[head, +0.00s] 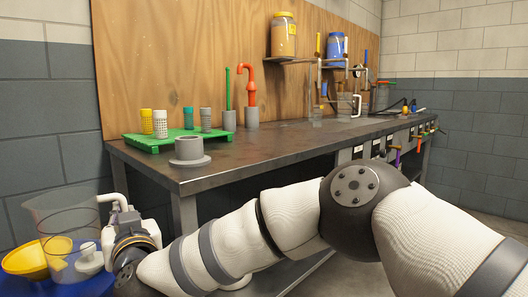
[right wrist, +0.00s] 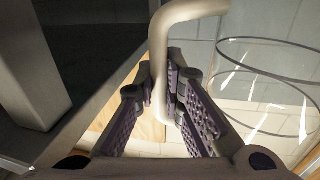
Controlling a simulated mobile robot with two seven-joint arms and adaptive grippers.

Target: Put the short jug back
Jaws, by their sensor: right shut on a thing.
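A clear jug (head: 58,208) with a white handle is at the lower left of the head view. I take it to be the short jug. My right gripper (head: 122,216) is shut on its handle, beside the jug. In the right wrist view the bent white handle (right wrist: 184,14) runs between the textured fingers (right wrist: 165,92), and clear round rims show to the right. The jug looks upright, above or over a blue round surface (head: 18,263); I cannot tell whether it touches anything there. My left gripper is not in view.
The blue surface also bears a yellow bowl (head: 30,260) and a small white piece (head: 89,260). A metal bench (head: 265,147) stands behind my right arm, with a grey flanged holder (head: 190,153) near its corner and a green rack (head: 160,143). Another clear vessel (head: 346,104) stands farther back.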

